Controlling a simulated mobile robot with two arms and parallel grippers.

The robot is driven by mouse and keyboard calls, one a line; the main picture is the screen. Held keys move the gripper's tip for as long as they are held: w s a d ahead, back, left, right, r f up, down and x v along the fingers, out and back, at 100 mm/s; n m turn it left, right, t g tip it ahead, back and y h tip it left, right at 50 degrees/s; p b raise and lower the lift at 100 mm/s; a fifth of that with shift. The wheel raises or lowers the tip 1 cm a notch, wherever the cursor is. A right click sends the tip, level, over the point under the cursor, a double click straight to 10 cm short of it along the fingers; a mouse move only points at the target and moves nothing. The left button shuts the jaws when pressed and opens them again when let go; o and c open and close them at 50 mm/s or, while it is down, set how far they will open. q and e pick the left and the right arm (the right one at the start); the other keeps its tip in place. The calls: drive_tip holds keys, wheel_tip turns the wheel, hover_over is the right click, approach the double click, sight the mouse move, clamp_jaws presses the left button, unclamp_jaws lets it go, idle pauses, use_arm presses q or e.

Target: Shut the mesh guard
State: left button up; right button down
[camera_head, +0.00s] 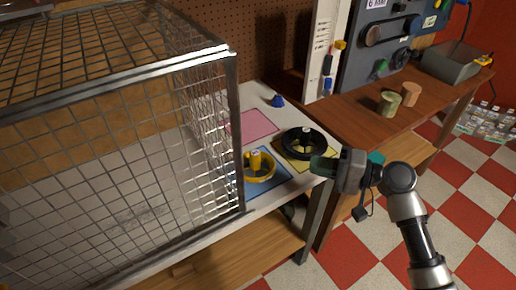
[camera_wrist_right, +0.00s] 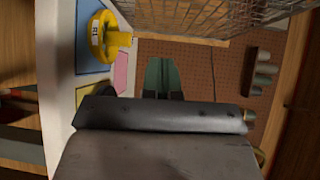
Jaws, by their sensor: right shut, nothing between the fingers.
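The mesh guard (camera_head: 110,160) is a large wire cage with a silver frame on the white table (camera_head: 262,95), filling the left of the head view. Its near mesh face stands upright under a long top bar. I cannot tell whether any panel is ajar. Part of its mesh shows at the top of the wrist view (camera_wrist_right: 200,15). My right gripper (camera_head: 322,165) is shut and empty, right of the cage and apart from it, by the table's right end. Its green fingers (camera_wrist_right: 162,75) also show in the wrist view. My left gripper is not in view.
Right of the cage, a yellow ring (camera_head: 259,178) sits on a blue mat and a black wheel (camera_head: 303,142) on a yellow mat. A pink mat (camera_head: 252,124) and a blue knob (camera_head: 277,101) lie behind. A wooden bench (camera_head: 350,119) bears green and tan cylinders.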

wheel_tip(320, 180, up, 6)
drive_tip(key=s+a+n+g+y, duration=0.1)
drive_tip(key=s+a+n+g, duration=0.1)
drive_tip(key=s, duration=0.1)
use_arm(q)
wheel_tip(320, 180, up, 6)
drive_tip(key=p, duration=0.5)
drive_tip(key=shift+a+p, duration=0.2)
drive_tip(key=shift+p, duration=0.2)
use_arm(e)
drive_tip(key=a, duration=1.2)
drive_tip(key=shift+w+a+f, duration=0.15)
drive_tip(key=shift+f, duration=0.3)
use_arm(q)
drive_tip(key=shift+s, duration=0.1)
